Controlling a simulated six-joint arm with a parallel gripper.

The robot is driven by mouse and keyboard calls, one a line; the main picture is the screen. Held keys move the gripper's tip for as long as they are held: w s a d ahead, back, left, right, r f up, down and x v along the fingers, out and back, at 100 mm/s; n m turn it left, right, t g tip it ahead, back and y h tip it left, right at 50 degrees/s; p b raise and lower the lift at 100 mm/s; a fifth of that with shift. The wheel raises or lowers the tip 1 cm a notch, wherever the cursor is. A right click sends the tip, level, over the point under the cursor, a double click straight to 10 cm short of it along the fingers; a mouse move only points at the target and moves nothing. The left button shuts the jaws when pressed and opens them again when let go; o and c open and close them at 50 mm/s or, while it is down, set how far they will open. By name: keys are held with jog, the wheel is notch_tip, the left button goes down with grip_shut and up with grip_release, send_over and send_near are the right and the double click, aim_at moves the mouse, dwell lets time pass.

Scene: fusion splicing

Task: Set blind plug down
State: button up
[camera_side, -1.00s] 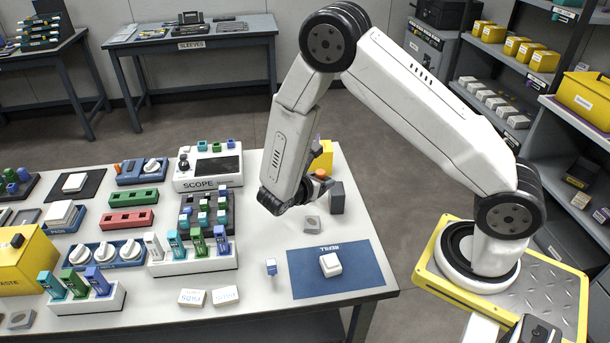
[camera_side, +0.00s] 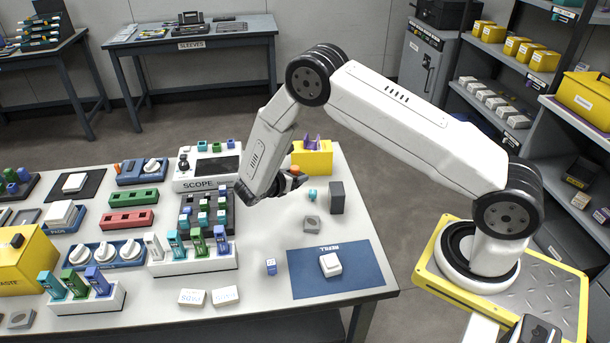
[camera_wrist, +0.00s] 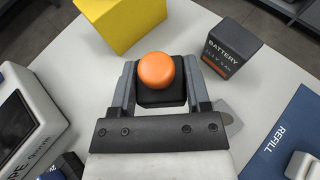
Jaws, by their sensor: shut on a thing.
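In the wrist view, my gripper (camera_wrist: 160,88) is shut on the blind plug (camera_wrist: 158,72), a black block with a round orange cap. The fingers lie along its left and right sides.
A dark battery block (camera_side: 337,197) stands to the right, and a small grey plate (camera_side: 312,224) lies in front. The blue REFILL mat (camera_side: 360,272) bears a white piece. The SCOPE unit (camera_side: 207,172) is at left. Bare bench lies around the gripper.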

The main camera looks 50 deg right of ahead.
send_over(285, 198)
jog(key=shift+s+a+f, duration=0.1)
jog(key=shift+f, duration=1.25)
jog(key=shift+s+f, duration=0.1)
jog(key=shift+f, duration=1.2)
jog(key=shift+w+f, duration=0.1)
jog(key=shift+f, duration=1.6)
jog(key=shift+f, duration=0.15)
jog(key=o, duration=1.3)
